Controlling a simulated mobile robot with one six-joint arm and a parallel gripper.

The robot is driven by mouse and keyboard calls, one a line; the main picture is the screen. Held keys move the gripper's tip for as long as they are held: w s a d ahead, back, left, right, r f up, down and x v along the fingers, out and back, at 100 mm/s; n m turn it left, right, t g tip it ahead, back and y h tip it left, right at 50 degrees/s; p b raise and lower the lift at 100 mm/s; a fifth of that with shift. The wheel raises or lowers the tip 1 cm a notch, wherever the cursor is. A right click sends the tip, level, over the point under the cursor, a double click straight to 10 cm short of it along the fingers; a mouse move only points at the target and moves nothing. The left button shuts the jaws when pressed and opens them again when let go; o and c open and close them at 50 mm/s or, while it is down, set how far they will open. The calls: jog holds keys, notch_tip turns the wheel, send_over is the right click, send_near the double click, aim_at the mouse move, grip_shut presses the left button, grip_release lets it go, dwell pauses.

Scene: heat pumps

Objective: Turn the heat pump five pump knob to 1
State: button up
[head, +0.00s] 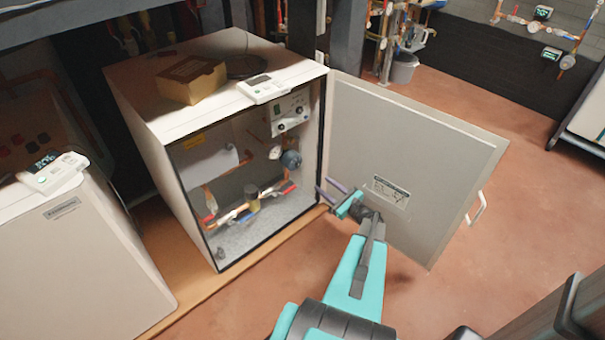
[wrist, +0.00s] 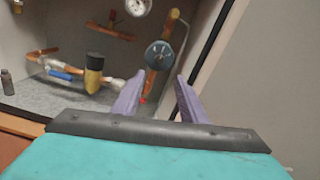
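The heat pump cabinet (head: 165,120) stands open, with its door (head: 415,140) swung out to the right. Inside, a dark blue-grey round pump knob (head: 291,159) sits on a copper pipe toward the right. In the wrist view the knob (wrist: 158,54) shows pale marks on its face; I cannot read its setting. My gripper (head: 331,190) is just outside the opening, near the door's hinge side, below and right of the knob. Its two purple fingers, also in the wrist view (wrist: 160,82), are apart and empty. The knob appears beyond and above the fingertips, not between them.
A white gauge (head: 274,152) is left of the knob, and a control panel (head: 291,112) is above. A brass-coloured valve (wrist: 94,74) and pipes sit lower left. The open door stands close on my gripper's right. Another closed unit (head: 75,260) stands at left.

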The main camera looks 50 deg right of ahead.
aim_at(298, 166)
jog(key=shift+w, duration=0.2)
jog(key=w, duration=0.4)
jog(key=w+b, duration=0.1)
jog(key=w, duration=0.4)
jog(key=w+d, duration=0.1)
jog(key=w, duration=0.3)
jog(key=shift+w+b, duration=0.2)
jog(key=shift+b, duration=0.1)
grip_shut()
jog(key=shift+a, duration=0.25)
jog(key=shift+d, duration=0.1)
